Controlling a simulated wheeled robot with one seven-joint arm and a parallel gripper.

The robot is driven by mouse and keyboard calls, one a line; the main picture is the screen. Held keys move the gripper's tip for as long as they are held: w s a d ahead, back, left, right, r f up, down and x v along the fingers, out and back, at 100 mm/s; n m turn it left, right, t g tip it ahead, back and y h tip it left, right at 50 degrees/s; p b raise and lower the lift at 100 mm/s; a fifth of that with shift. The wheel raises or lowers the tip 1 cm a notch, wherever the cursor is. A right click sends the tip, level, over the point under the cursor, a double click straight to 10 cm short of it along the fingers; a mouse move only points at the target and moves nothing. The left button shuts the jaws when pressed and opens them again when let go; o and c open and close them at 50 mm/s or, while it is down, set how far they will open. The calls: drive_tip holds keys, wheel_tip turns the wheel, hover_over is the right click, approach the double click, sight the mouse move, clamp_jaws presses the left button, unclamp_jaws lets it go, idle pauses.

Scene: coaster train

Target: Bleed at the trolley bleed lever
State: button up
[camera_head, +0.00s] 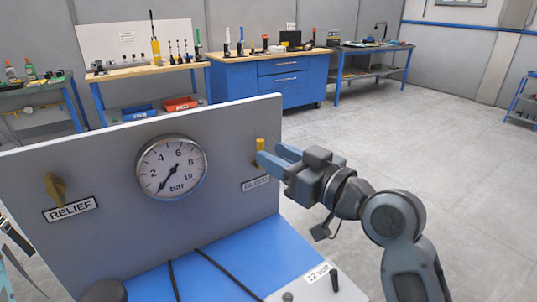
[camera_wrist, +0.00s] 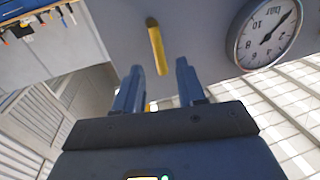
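The yellow bleed lever (camera_head: 260,145) stands upright at the right end of the grey panel (camera_head: 110,190), above a partly hidden BLEED label (camera_head: 256,184). My gripper (camera_head: 267,157) is at the lever, reaching in from the right with its blue fingers. In the wrist view, the lever (camera_wrist: 155,45) points down toward my gripper (camera_wrist: 160,68). Its free end lies between the two fingertips, with a gap on each side. The gripper is open. A round bar gauge (camera_head: 171,168) is left of the lever; its needle points to the lower left, below the 2.
A yellow relief valve handle (camera_head: 55,188) with a RELIEF label (camera_head: 70,209) is at the panel's left. Black cables lie on the blue bench top (camera_head: 235,260) below. Workbenches (camera_head: 270,80) with tools stand behind. The floor to the right is clear.

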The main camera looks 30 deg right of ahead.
drive_tip(key=s, duration=0.2)
drive_tip(key=s+d, duration=0.1)
drive_tip(key=s, duration=0.1)
drive_tip(key=shift+s+b, duration=0.35)
drive_tip(key=shift+b, duration=0.05)
